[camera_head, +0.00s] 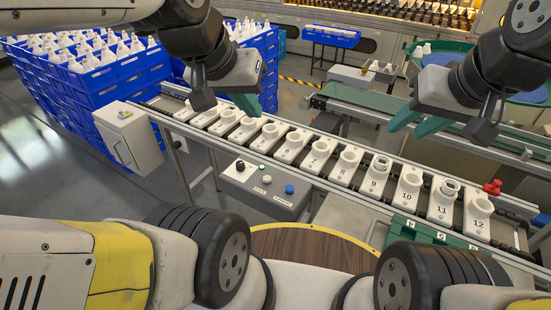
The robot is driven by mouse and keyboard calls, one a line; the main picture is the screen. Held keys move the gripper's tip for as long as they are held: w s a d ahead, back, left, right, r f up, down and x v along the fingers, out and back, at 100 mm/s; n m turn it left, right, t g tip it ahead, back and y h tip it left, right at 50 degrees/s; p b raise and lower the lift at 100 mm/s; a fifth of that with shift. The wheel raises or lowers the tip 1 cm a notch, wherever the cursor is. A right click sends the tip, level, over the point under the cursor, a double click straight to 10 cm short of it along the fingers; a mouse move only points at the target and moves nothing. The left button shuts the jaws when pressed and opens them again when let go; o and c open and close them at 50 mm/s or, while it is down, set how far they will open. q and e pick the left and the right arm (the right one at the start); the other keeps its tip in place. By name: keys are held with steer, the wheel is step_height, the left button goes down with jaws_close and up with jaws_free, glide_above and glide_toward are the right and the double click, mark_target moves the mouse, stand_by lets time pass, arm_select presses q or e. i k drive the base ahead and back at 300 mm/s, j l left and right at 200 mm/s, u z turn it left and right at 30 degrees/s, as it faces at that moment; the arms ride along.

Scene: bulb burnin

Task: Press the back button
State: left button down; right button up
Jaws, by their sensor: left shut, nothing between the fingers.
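A grey control box (250,192) stands in front of the conveyor, left of centre. On its top are a black knob (240,166), a white button (266,179), a blue button (289,189) and a small green light (262,167). I cannot read which is the back button. My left gripper (248,106) is shut and empty, above the socket row and up beyond the box. My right gripper (416,123) is open and empty above the far side of the conveyor, to the right. Neither gripper touches the box.
A row of numbered white sockets (318,158) sits on the conveyor behind the box. Blue crates of white bulbs (90,62) stand at the left. A red knob (492,187) is at the conveyor's right end. A round wooden top (312,247) lies in front.

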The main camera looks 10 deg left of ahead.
mark_target(267, 178)
steer(key=l+u, duration=0.1)
steer(key=u, duration=0.35)
steer(key=l+u, duration=0.1)
steer(key=u, duration=0.35)
steer(key=k+u, duration=0.1)
steer(key=u, duration=0.3)
steer(key=k+u, duration=0.1)
steer(key=u, duration=0.35)
steer(key=l+u, duration=0.1)
steer(key=u, duration=0.35)
steer(key=k, duration=0.05)
